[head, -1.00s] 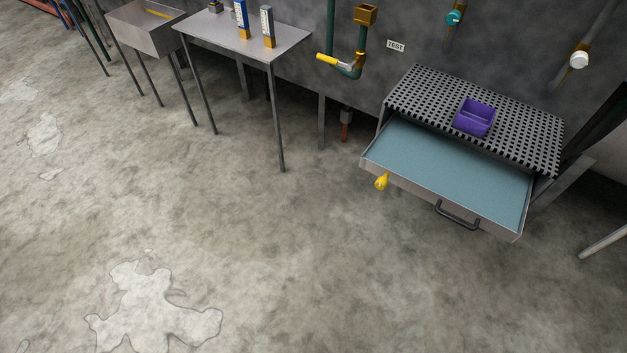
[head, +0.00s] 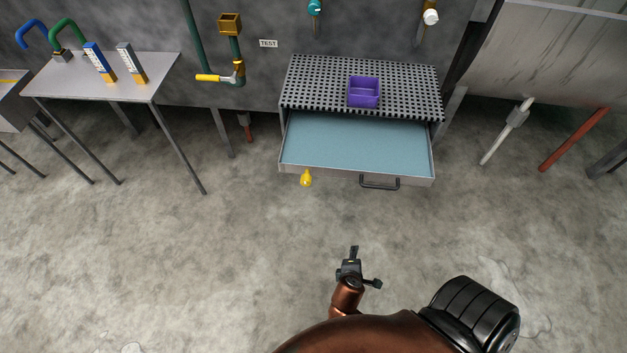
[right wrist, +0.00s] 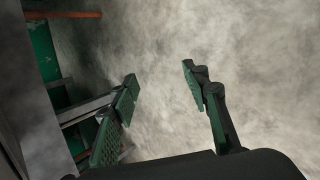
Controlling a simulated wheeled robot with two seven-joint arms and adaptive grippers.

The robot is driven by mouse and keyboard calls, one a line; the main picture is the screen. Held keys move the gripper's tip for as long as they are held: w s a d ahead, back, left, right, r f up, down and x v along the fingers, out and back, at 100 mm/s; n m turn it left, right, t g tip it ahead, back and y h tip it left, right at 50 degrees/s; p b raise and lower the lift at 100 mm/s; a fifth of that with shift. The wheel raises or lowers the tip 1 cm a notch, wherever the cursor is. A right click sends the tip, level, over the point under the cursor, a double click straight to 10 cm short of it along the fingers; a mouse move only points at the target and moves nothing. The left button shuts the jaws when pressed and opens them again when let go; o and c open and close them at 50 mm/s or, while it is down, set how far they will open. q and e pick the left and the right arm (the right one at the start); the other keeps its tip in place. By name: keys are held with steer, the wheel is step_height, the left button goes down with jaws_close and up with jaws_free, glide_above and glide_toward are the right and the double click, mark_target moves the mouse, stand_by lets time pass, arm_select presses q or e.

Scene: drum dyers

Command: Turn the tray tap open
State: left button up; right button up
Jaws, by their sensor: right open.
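The tray (head: 355,172) is a pulled-out drawer with a pale blue inside, under a perforated grate. Its yellow tap (head: 306,178) hangs on the front face near the left corner, left of the dark handle (head: 380,183). My right gripper (head: 361,264) is in front of the tray in the head view, lower in the picture and right of the tap, apart from both. In the right wrist view my right gripper (right wrist: 160,90) is open with nothing between its fingers. The tap cannot be made out there. My left gripper is not in view.
A purple bin (head: 364,91) stands on the grate (head: 310,85). A yellow-handled lever (head: 208,78) is on the wall pipe at left, near a TEST label. A metal table (head: 130,85) with two upright gauges stands further left. The floor before the tray is clear.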

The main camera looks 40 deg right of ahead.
steer(key=w+r+n+t+h+p, duration=0.25)
steer(key=w+r+n+h, duration=0.2)
steer(key=w+r, duration=0.55)
steer(key=n+t+h+p, duration=0.2)
steer(key=n+t+p, duration=0.25)
steer(key=n, duration=0.45)
glide_toward(305, 185)
steer(key=x, duration=0.4)
steer(key=shift+t, duration=0.4)
steer(key=b+x, duration=0.2)
steer(key=x, duration=0.3)
steer(key=shift+w+d+f, duration=0.1)
steer(key=shift+w+d, duration=0.1)
steer(key=shift+d, duration=0.15)
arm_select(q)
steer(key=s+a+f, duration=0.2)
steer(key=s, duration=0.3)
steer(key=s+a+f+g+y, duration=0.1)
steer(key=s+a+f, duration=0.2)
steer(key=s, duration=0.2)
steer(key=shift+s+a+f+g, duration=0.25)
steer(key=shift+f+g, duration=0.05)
arm_select(e)
steer(key=shift+w+d, duration=0.3)
steer(key=shift+d, duration=0.1)
steer(key=shift+c, duration=0.7)
jaws_close()
